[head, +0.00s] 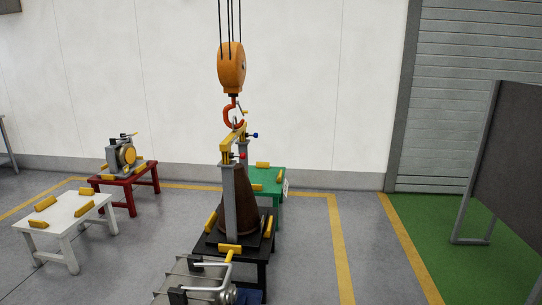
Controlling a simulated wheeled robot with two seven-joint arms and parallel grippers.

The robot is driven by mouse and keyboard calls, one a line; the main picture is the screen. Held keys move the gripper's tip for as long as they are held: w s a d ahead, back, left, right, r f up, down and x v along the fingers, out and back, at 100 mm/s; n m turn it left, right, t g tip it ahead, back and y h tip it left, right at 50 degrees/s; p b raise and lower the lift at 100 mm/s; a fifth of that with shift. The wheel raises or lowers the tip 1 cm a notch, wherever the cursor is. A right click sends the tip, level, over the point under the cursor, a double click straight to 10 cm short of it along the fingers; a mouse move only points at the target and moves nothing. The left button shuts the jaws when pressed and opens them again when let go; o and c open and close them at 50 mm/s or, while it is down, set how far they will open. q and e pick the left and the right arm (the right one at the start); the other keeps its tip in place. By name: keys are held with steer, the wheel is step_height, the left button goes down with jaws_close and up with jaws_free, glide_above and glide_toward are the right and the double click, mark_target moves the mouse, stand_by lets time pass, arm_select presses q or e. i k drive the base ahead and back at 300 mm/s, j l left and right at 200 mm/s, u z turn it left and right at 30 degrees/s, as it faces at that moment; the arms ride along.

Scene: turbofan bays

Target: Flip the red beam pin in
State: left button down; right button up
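The red beam pin (240,156) is a small red-tipped pin at the near end of the yellow beam (229,142), at the top of the near grey post (229,195). It sticks out to the right. The picture is too small to tell how far in it sits. A blue-tipped pin (254,135) sticks out to the right at the far end of the beam. Neither of my grippers shows in the head view.
An orange hoist block (231,66) with a red hook (232,115) hangs over the beam. A brown cone (243,200) stands on the black table (256,250). White (62,222), red (143,173) and green (271,180) tables stand around. A silver machine (195,278) is nearest.

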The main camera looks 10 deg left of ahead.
mark_target(243, 155)
steer(key=i+l, duration=0.15)
steer(key=l, duration=0.2)
steer(key=i+l, duration=0.15)
steer(key=l, duration=0.15)
steer(key=i+l, duration=0.15)
steer(key=l, duration=0.2)
steer(key=i+l, duration=0.15)
steer(key=l, duration=0.15)
steer(key=i+l, duration=0.15)
steer(key=i, duration=0.3)
steer(key=i+l, duration=0.15)
steer(key=i, duration=0.3)
steer(key=i+l+u, duration=0.1)
steer(key=i, duration=0.3)
steer(key=i+j, duration=0.3)
steer(key=i, duration=0.15)
steer(key=i+j, duration=0.3)
steer(key=i, duration=0.15)
steer(key=i+j, duration=0.3)
steer(key=i+u, duration=0.05)
steer(key=i, duration=0.05)
